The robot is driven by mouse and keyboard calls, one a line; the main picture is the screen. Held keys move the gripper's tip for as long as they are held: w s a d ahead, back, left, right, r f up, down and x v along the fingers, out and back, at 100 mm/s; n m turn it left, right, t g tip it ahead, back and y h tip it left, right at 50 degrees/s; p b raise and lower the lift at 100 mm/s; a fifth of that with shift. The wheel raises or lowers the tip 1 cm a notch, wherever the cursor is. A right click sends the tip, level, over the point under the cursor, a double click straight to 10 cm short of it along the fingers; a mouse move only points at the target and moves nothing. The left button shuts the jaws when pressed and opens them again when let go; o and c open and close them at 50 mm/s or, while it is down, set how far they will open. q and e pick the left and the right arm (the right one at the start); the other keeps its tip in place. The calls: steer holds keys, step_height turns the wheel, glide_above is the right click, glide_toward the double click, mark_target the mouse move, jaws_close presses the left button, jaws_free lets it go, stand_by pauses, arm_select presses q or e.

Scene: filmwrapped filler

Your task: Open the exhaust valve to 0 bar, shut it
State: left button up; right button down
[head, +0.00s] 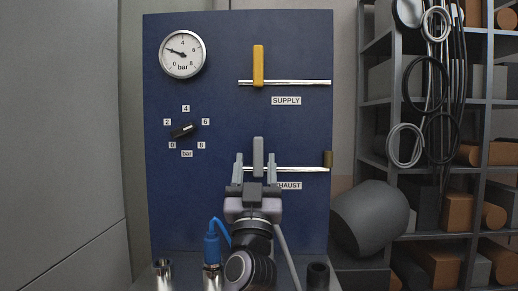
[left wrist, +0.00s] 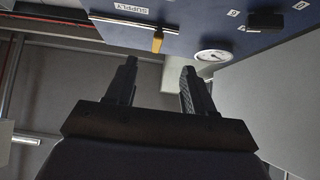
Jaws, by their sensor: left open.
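The exhaust valve's grey handle (head: 258,152) stands upright across its horizontal pipe (head: 305,169), above the partly covered EXHAUST label (head: 290,185). My left gripper (head: 255,160) is open in front of the panel, one finger to each side of the handle; I cannot tell whether they touch. In the left wrist view the open gripper (left wrist: 159,68) shows no handle between its fingers. The round gauge (head: 182,53) has its needle near 2 bar; it also shows in the left wrist view (left wrist: 214,55). My right gripper is not in view.
The yellow supply handle (head: 258,66) stands upright above. A black regulator knob (head: 182,131) with a 0 to 8 bar scale sits left on the blue panel (head: 215,215). Shelves with hanging cables (head: 441,130) stand right.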

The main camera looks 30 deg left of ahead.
mark_target(258, 152)
arm_select(q)
steer(key=w+a, duration=0.2)
steer(key=w, duration=0.1)
steer(key=w+a+b, duration=0.1)
steer(key=w+a, duration=0.1)
steer(key=w, duration=0.1)
steer(key=w+a+b, duration=0.1)
steer(key=w+a, duration=0.1)
steer(key=w, duration=0.2)
steer(key=shift+w+a+r, duration=0.1)
steer(key=shift+a, duration=0.1)
steer(key=shift+x, duration=1)
steer(key=shift+w+a+r+p, duration=0.3)
steer(key=shift+w+r, duration=0.1)
steer(key=shift+w, duration=0.05)
jaws_close()
